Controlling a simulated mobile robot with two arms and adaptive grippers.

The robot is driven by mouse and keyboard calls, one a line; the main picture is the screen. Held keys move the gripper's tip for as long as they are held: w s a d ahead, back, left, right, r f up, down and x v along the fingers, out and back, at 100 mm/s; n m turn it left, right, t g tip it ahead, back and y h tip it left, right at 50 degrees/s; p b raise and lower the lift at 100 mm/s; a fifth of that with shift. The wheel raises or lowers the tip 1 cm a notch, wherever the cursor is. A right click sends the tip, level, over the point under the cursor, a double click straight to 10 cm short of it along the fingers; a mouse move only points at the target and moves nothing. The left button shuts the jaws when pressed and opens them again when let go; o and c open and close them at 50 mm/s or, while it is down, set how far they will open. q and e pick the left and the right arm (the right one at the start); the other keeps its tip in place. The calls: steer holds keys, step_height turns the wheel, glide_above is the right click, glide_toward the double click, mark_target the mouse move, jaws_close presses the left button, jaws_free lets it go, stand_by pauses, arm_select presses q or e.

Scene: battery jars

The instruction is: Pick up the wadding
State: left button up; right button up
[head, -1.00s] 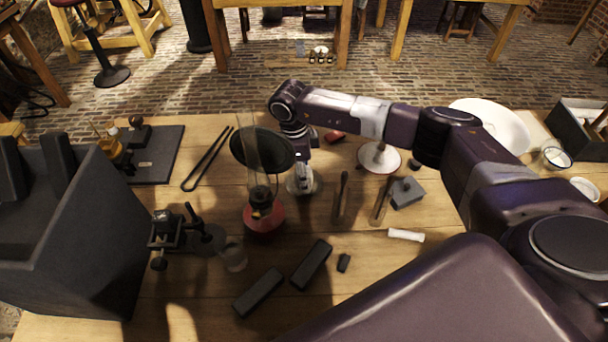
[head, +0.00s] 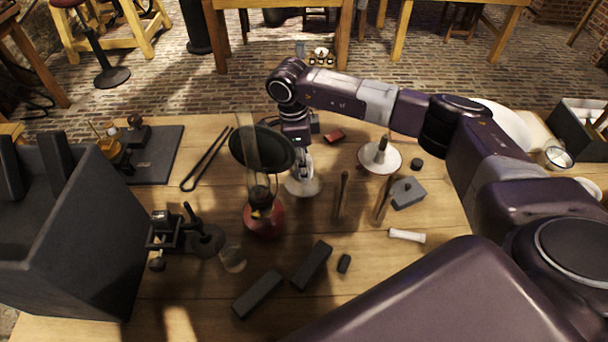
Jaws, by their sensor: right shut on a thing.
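My right gripper (head: 304,166) reaches down over the middle of the table, just right of the lamp with the red base. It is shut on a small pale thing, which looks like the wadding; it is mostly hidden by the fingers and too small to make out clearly. A pale round dish or glass base (head: 303,187) shows on the table right below the fingertips. My left gripper is not in view.
The lamp (head: 264,216), with a glass chimney and dark round shade, stands close left of the gripper. A white dish (head: 368,164), upright rods (head: 342,196), a grey block (head: 408,192) and a white roll (head: 405,235) lie to the right. Dark bars (head: 311,264) lie in front.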

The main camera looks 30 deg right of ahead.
step_height(320, 180, up, 16)
steer(key=b, duration=0.2)
steer(key=shift+f, duration=0.25)
